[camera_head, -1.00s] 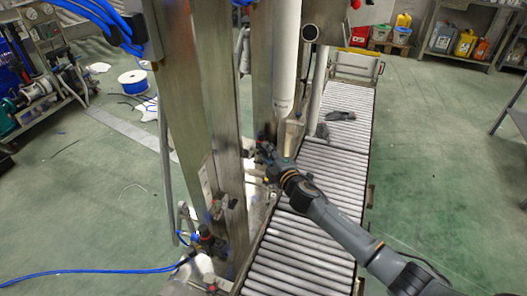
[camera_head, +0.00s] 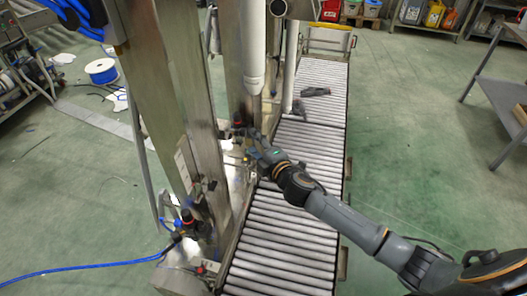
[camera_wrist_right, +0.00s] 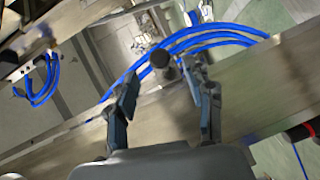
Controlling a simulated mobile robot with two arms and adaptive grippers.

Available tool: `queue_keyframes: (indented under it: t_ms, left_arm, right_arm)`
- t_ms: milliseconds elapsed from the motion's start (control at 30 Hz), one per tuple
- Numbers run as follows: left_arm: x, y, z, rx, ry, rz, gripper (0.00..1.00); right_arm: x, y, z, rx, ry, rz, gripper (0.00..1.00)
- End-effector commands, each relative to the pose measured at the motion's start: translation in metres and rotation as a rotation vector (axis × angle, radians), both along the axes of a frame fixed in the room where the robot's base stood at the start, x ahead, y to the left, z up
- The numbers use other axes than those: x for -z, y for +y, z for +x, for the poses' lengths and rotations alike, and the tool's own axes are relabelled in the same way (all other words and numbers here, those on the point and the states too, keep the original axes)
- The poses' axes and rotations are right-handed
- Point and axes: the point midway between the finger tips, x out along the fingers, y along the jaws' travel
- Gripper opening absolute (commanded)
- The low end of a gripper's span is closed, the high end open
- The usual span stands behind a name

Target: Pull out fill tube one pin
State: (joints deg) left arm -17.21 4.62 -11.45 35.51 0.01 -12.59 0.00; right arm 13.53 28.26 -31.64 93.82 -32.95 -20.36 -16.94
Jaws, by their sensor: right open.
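My right gripper (camera_head: 251,146) is beside the steel column, low at the left edge of the roller conveyor. In the right wrist view, the right gripper (camera_wrist_right: 160,72) is open, its two fingers apart. A dark round-ended knob (camera_wrist_right: 160,58) shows in the gap between the fingertips; it may be the pin, and I cannot tell whether a finger touches it. In the head view, a white vertical tube (camera_head: 252,45) hangs above the gripper, with another thinner white tube (camera_head: 290,65) to its right. My left gripper is not in view.
Blue hoses (camera_wrist_right: 203,36) curve behind the fingertips in the wrist view. The steel column (camera_head: 160,85) stands left of the gripper. The roller conveyor (camera_head: 283,235) runs below the arm, with dark items (camera_head: 315,92) on its far part. Green floor at right is mostly clear.

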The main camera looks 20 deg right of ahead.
Motion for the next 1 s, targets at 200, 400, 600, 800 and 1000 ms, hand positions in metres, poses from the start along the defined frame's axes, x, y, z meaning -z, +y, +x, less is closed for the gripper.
queue_keyframes:
  t_ms: [200, 400, 600, 800, 1000]
  left_arm:
    - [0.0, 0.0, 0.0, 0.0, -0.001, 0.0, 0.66]
    - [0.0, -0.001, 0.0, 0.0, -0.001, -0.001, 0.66]
    - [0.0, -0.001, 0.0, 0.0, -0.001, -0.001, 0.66]
    - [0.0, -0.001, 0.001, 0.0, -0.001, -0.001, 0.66]
    - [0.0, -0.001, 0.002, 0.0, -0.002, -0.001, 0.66]
  right_arm:
    - [-0.004, -0.008, -0.038, 0.0, 0.002, 0.0, 0.52]
    - [-0.007, -0.011, -0.052, 0.0, 0.001, 0.0, 0.52]
    - [-0.008, -0.011, -0.053, 0.001, 0.0, 0.0, 0.52]
    - [-0.008, -0.011, -0.053, 0.001, 0.0, 0.0, 0.52]
    - [-0.007, -0.011, -0.053, 0.0, 0.0, 0.0, 0.52]
